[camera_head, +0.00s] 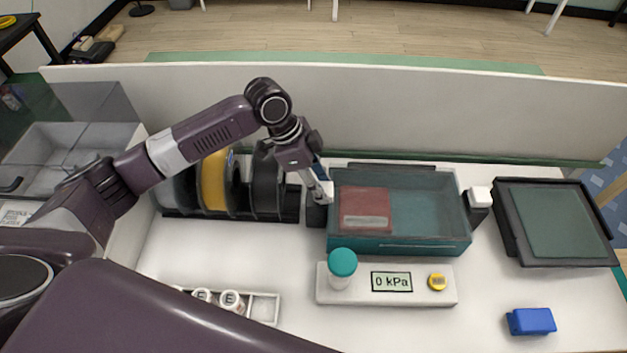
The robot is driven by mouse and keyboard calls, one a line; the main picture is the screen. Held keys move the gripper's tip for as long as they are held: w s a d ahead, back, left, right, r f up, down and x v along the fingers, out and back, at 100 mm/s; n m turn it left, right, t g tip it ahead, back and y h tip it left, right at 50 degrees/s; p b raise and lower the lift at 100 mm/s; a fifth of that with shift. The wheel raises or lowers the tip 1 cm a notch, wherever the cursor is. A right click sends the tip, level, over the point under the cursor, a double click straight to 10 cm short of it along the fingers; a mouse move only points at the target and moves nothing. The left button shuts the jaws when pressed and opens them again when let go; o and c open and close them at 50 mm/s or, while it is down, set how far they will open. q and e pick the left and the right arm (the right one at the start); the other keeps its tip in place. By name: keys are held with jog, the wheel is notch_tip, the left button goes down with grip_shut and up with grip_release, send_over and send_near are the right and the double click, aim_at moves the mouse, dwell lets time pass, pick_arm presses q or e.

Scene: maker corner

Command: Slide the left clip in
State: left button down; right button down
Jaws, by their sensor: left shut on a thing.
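A teal see-through box (425,246) stands mid-table with a red block (366,208) inside. At its left side is a dark clip holder (316,214). My left gripper (325,194) reaches down over this holder, beside the box's left wall. It is shut on the left clip, a small pale piece mostly hidden by the fingers; how deep it sits, I cannot tell. The right clip (480,195) is white and sits on a dark holder at the box's right side. My right gripper is not in view.
A dark-framed panel (555,222) lies at the right. A gauge unit (414,297) reading 0 kPa, with a teal knob (342,262), is in front of the box. Spools (214,184) stand in a rack at left. A blue block (531,321) lies front right.

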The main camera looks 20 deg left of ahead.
pick_arm(q)
jog(key=shift+w+d, duration=0.2)
jog(key=shift+d, duration=0.35)
jog(key=c, duration=1.3)
grip_release()
jog(key=shift+d, duration=0.1)
jog(key=shift+a+r, duration=0.3)
jog(key=shift+r, duration=0.2)
jog(key=v, duration=1.1)
jog(key=shift+s, duration=0.1)
